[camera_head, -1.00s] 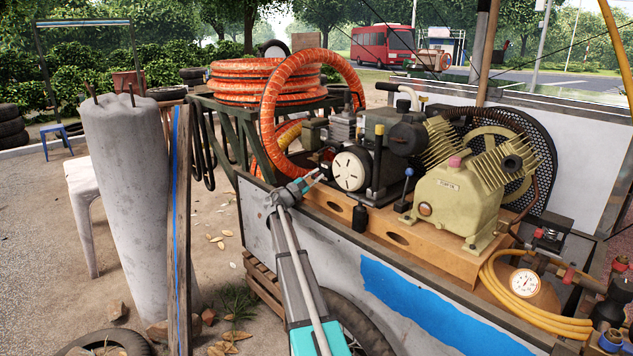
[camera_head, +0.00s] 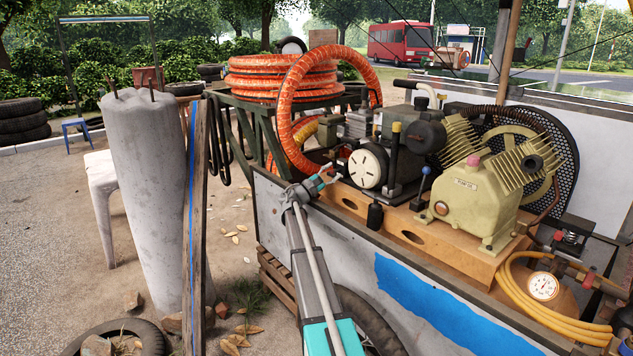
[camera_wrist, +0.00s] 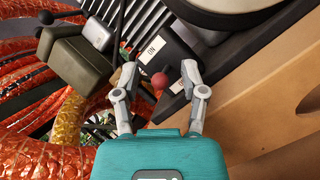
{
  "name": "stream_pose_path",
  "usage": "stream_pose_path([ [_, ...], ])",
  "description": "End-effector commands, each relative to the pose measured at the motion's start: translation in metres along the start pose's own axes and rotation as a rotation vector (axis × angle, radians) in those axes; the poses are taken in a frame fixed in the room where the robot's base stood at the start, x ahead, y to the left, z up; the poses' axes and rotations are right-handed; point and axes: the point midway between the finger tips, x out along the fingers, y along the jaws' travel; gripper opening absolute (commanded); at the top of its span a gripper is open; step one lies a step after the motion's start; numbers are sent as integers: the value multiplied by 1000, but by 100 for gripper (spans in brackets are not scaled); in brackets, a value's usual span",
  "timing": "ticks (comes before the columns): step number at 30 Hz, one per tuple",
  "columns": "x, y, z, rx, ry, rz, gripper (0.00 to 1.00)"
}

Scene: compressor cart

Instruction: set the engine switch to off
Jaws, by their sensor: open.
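The engine (camera_head: 368,166), with a round pale recoil cover, stands on the wooden deck of the cart. In the wrist view, a black switch box (camera_wrist: 158,45) on it carries a white label reading ON. A small red ball knob (camera_wrist: 160,82) shows beside the box, between my fingers. A second white label (camera_wrist: 177,86) is partly hidden by the right finger. My gripper (camera_wrist: 159,72) is open, with one finger on each side of the knob; I cannot tell whether either touches it. In the head view my gripper (camera_head: 328,178) is at the engine's left side, and the knob is too small to make out.
Orange hose coils (camera_head: 283,78) lie on a rack behind, and one loop hangs close to my gripper's left. The cream compressor (camera_head: 470,200) and a blue-knobbed lever (camera_head: 426,171) stand to the right. A concrete post (camera_head: 150,190) and planks stand left of my arm.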

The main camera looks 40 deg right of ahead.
Motion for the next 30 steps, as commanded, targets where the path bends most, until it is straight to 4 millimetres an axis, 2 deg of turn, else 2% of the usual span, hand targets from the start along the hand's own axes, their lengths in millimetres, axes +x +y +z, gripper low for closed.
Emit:
stream_pose_path([
  [30,9,11,10,-38,217,-222,55],
])
